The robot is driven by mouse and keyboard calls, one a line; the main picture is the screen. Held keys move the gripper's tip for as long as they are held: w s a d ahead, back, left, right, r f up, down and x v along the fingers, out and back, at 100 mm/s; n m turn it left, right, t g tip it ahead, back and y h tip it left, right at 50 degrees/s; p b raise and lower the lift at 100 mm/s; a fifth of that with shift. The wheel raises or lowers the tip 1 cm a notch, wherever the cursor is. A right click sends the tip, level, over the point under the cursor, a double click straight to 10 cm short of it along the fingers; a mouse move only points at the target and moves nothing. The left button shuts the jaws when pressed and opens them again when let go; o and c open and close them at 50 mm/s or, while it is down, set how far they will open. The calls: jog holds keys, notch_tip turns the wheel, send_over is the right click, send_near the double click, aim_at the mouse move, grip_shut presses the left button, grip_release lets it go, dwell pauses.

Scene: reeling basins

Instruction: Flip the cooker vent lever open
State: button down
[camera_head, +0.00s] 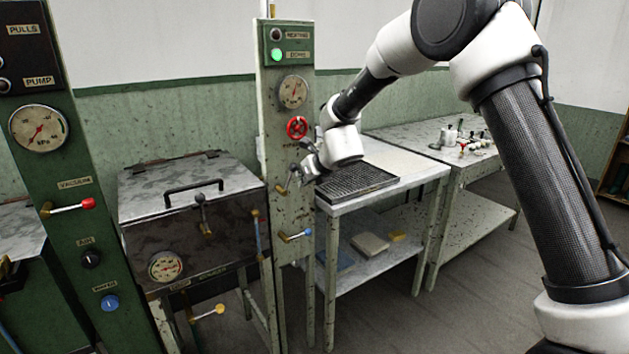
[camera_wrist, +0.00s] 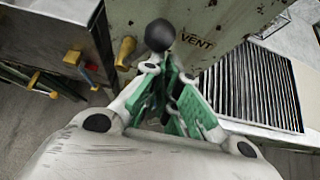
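The vent lever shows in the wrist view as a black ball knob (camera_wrist: 160,35) beside the word VENT on the worn pale green post. In the head view the lever (camera_head: 281,189) is small, on the post below the red handwheel. My gripper (camera_head: 294,174) is close in front of the post, just above and right of that lever. In the wrist view my gripper (camera_wrist: 169,72) is partly open, its green pads a narrow gap apart, with the knob just beyond the fingertips. The lever's stem is mostly hidden, so I cannot tell whether the fingers touch it.
A lidded metal cooker (camera_head: 185,185) stands left of the post. The red handwheel (camera_head: 297,128) is just above. A table with a dark slatted tray (camera_head: 357,181) stands to the right.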

jog(key=a+r+n+t+h, duration=0.1)
jog(key=s+a+n+t+h, duration=0.1)
jog(key=n+t+h, duration=0.1)
jog(key=shift+s+a+r, duration=0.1)
jog(key=shift+s+r, duration=0.05)
jog(key=shift+r, duration=0.25)
jog(key=shift+s+a, duration=0.1)
jog(key=shift+a, duration=0.05)
dwell(0.6)
